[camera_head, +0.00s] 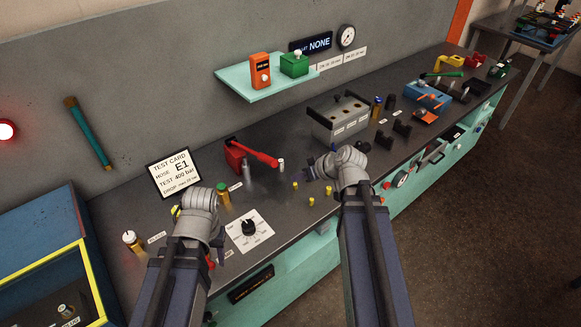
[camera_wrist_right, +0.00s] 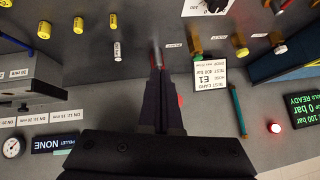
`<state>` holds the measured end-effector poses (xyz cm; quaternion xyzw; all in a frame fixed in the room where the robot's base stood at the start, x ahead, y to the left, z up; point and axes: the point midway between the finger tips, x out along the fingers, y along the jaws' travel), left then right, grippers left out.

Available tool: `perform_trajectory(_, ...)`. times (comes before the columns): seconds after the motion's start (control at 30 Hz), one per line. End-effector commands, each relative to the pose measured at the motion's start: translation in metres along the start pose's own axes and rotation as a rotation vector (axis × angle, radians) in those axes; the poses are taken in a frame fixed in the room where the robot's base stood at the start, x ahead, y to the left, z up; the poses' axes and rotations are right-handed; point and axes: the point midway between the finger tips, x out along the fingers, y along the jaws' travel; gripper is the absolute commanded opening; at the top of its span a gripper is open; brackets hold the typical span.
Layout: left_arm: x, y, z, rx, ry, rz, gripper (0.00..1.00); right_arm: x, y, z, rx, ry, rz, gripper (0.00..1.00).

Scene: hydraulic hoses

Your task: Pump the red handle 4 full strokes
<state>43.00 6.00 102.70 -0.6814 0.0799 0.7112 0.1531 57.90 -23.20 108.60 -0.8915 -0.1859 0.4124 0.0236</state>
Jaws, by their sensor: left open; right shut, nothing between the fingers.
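The red handle (camera_head: 254,153) slopes down to the right from the red pump body (camera_head: 235,158) on the bench. My right gripper (camera_head: 309,173) is to the right of the handle's end, apart from it in the head view. In the right wrist view my right gripper (camera_wrist_right: 159,72) is shut with nothing between its fingers. A little red (camera_wrist_right: 180,100) shows beside those fingers, which hide the rest. My left gripper (camera_head: 187,213) is over the front left of the bench. It is open, but its fingers are mostly hidden by its wrist.
A test card (camera_head: 174,173) reading E1, 400 bar stands left of the pump. A dial plate (camera_head: 262,238) and several small brass fittings lie in front. A grey block (camera_head: 340,119) stands to the right. A green shelf (camera_head: 252,86) is on the wall behind.

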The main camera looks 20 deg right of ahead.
Motion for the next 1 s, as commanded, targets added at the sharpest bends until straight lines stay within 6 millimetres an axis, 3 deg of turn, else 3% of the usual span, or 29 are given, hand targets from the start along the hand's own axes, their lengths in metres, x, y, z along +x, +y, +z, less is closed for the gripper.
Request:
perform_trajectory(0.6, -0.156, -0.014, 0.010, -0.027, -0.003, 0.004, 0.50, -0.049, -0.025, -0.135, 0.018, -0.214, 0.009, 0.00)
perform_trajectory(0.8, -0.188, -0.017, 0.012, -0.035, -0.004, 0.005, 0.50, -0.058, -0.032, -0.164, 0.025, -0.268, 0.023, 0.00)
perform_trajectory(1.0, -0.202, -0.018, 0.013, -0.039, -0.005, 0.006, 0.50, -0.061, -0.035, -0.176, 0.028, -0.296, 0.031, 0.00)
